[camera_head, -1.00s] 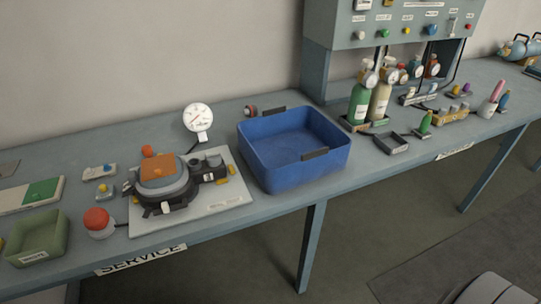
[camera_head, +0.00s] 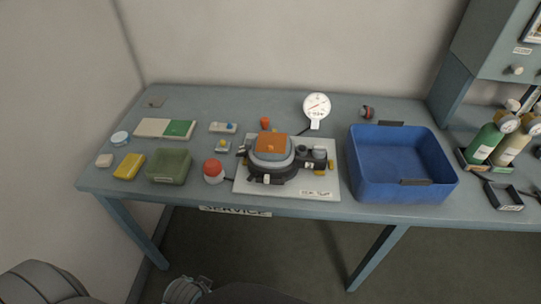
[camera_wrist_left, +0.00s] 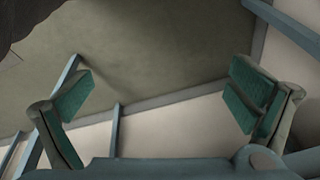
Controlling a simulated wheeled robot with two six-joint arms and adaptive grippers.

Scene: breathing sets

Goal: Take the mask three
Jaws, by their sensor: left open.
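No mask marked three can be picked out by a readable number. A dark grey, mask-like device (camera_head: 272,158) with an orange pad (camera_head: 271,143) on top sits on a white test board (camera_head: 300,187) in the middle of the bench. Dark fittings stick out at its right side. My left gripper (camera_wrist_left: 160,100) is open and empty in the left wrist view, its two green-padded fingers wide apart. Only floor, wall and frame bars show beyond it. My right gripper is in neither view.
A blue bin (camera_head: 402,190) stands right of the board, a white gauge (camera_head: 316,106) behind it. A red-domed button (camera_head: 213,171), a green tray (camera_head: 169,167) and a yellow block (camera_head: 129,166) lie left. Bottles (camera_head: 484,143) stand at the right.

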